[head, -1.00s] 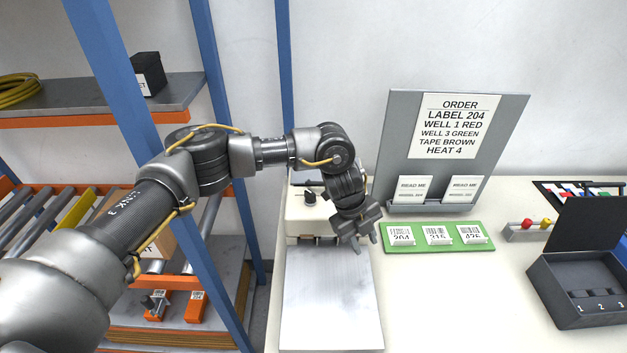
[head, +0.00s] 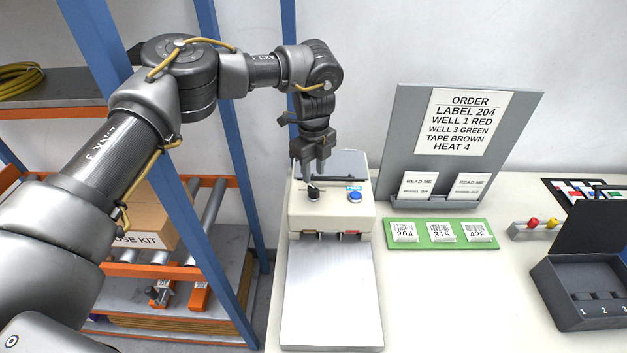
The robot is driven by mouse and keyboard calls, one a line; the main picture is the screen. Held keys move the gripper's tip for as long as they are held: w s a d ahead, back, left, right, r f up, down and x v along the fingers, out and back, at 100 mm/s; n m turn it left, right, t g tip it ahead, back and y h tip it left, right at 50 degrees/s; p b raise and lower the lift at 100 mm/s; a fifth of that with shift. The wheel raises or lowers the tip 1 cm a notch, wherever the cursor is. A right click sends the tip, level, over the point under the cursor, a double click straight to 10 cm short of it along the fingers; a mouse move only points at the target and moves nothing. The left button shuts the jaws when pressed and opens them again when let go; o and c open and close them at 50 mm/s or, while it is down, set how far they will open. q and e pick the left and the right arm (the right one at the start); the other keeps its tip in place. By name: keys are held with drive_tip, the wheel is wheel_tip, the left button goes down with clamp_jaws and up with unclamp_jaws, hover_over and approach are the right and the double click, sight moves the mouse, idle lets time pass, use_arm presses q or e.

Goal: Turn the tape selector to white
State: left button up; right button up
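The tape machine (head: 298,222) is a cream box at the back of the table, with a flat metal plate (head: 331,300) in front of it. Its black selector knob (head: 314,194) is on the top left, next to a blue button (head: 355,197). My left gripper (head: 313,177) points down just above the knob. Its fingers look apart with nothing held; whether they touch the knob I cannot tell. The selector's markings are too small to read. My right gripper is not in view.
A grey order board (head: 407,125) reads "TAPE BROWN". A green tray (head: 452,243) with label cards, a black open box (head: 575,318) and a stand with red and yellow knobs (head: 533,224) are to the right. A blue rack post (head: 235,130) is close to my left arm.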

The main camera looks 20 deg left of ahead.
sight(313, 187)
use_arm(q)
drive_tip(key=shift+f+p, duration=0.75)
drive_tip(key=shift+f, duration=2)
clamp_jaws()
